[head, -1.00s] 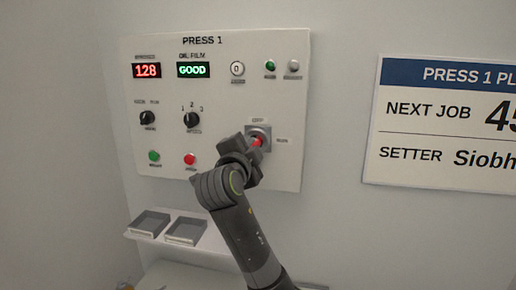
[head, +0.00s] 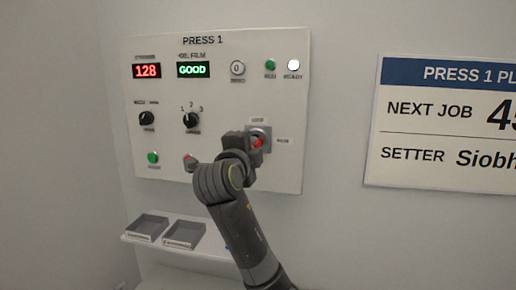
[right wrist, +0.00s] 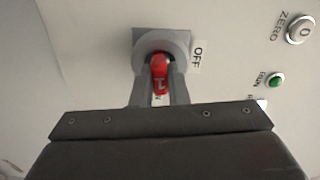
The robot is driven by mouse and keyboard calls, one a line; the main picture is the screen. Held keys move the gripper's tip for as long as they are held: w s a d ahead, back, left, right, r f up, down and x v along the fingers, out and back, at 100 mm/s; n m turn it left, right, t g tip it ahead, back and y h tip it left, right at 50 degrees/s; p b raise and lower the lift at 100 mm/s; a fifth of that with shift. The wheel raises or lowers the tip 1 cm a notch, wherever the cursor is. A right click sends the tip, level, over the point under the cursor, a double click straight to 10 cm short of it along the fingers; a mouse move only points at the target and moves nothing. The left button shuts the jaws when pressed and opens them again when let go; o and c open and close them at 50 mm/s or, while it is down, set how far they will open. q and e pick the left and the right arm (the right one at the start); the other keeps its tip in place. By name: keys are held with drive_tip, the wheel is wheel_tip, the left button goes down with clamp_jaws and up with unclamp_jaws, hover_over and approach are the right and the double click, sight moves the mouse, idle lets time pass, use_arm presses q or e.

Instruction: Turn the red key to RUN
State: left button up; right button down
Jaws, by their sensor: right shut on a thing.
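The red key (head: 257,141) sits in its grey round switch (head: 266,133) on the right of the PRESS 1 panel. The OFF label is above the switch and RUN is to its right. My right gripper (head: 252,143) is shut on the red key. In the right wrist view, the red key (right wrist: 160,73) shows between the two fingers, with a pale mark on it pointing down the picture, away from the OFF label (right wrist: 197,57) at the side. The RUN label is mostly hidden behind the fingers there. My left gripper is not in view.
The panel (head: 225,85) also carries displays reading 128 and GOOD, two black knobs and a green button (head: 153,157). My arm partly covers the red button (head: 189,158). The READY lamp (head: 293,65) glows white. Two grey trays (head: 147,226) stand on a shelf below.

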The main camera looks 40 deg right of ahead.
drive_tip(key=shift+m+b, duration=1.1)
drive_tip(key=shift+m, duration=0.5)
drive_tip(key=c, duration=1.3)
unclamp_jaws()
drive_tip(key=shift+c, duration=0.2)
drive_tip(key=b+v, duration=0.6)
drive_tip(key=v, duration=1.1)
drive_tip(key=shift+a+r, duration=0.2)
drive_tip(key=shift+r, duration=0.05)
drive_tip(key=shift+s, duration=0.15)
